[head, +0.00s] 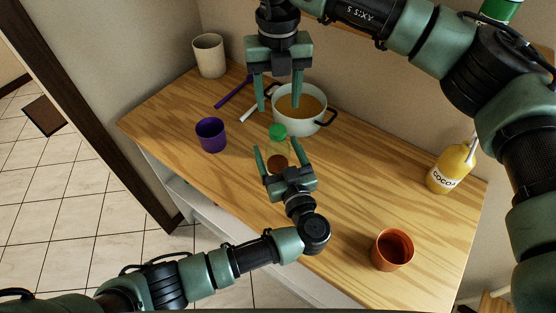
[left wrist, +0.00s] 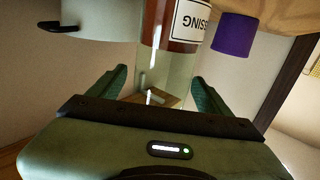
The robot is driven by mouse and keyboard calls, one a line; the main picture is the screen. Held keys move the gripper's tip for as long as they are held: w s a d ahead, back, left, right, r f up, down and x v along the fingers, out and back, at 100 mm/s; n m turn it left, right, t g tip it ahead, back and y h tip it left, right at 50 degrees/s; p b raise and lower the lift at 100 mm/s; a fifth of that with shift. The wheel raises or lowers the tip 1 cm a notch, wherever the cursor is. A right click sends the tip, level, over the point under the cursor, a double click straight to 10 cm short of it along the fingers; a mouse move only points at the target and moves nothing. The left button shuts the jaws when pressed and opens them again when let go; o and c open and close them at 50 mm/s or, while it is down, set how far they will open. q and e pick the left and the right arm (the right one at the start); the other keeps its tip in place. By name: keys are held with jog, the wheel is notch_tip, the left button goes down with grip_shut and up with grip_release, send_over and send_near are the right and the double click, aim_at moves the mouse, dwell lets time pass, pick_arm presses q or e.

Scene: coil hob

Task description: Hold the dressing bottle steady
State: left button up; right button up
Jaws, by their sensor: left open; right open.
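The dressing bottle (head: 277,132) stands on the wooden counter in the middle of the head view, with a green cap and brown dressing low down. Its clear body and part of a white label show in the left wrist view (left wrist: 182,45). My left gripper (head: 277,147) is open, with one finger on each side of the bottle. In the left wrist view its fingers (left wrist: 158,82) flank the clear lower body; I cannot tell whether they touch it. My right gripper (head: 279,106) is open, pointing down in front of the pot, beyond the cap.
A white pot (head: 312,127) of orange-brown liquid stands just behind the bottle. A purple cup (head: 211,136) is to the left, and a purple stick (head: 233,92) lies behind it. A beige cup (head: 208,57), a cocoa bottle (head: 440,180) and an orange cup (head: 392,252) stand farther out. The right-centre counter is clear.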

pick_arm(q)
jog(key=shift+c, duration=0.9)
pick_arm(e)
jog(key=shift+s+a, duration=0.1)
pick_arm(q)
grip_shut()
